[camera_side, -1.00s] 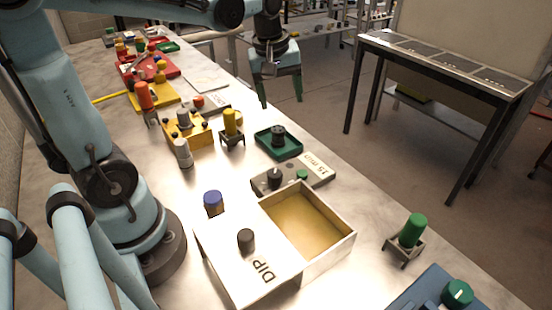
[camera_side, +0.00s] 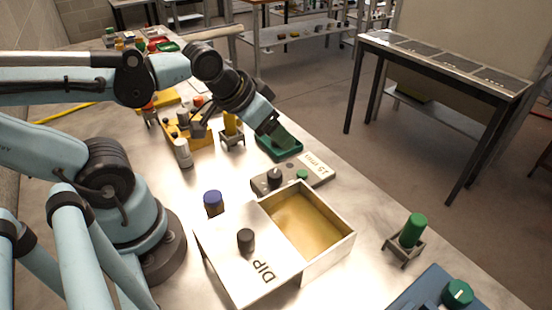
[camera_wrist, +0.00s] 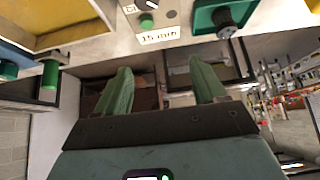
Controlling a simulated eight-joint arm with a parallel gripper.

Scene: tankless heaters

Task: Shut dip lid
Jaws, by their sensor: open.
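The dip box (camera_side: 327,256) stands open on the bench, its right part showing a yellowish inside. Its white lid (camera_side: 226,265), marked DIP and bearing a black knob (camera_side: 245,238), covers the left part. Part of the open box (camera_wrist: 85,36) shows at the upper left of the wrist view, where the lid knob cannot be made out. My gripper (camera_side: 283,138) is tilted down to the right, above the green tray and behind the box, clear of the lid. In the wrist view my gripper (camera_wrist: 160,68) has its green fingers apart with nothing between them.
A grey timer unit (camera_side: 318,168) marked 15 min stands behind the box, with the green tray (camera_side: 290,153) farther back. A blue-capped jar (camera_side: 213,203) stands by the lid's back edge. A green cylinder on a stand (camera_side: 411,232) and a blue unit (camera_side: 412,292) are at right.

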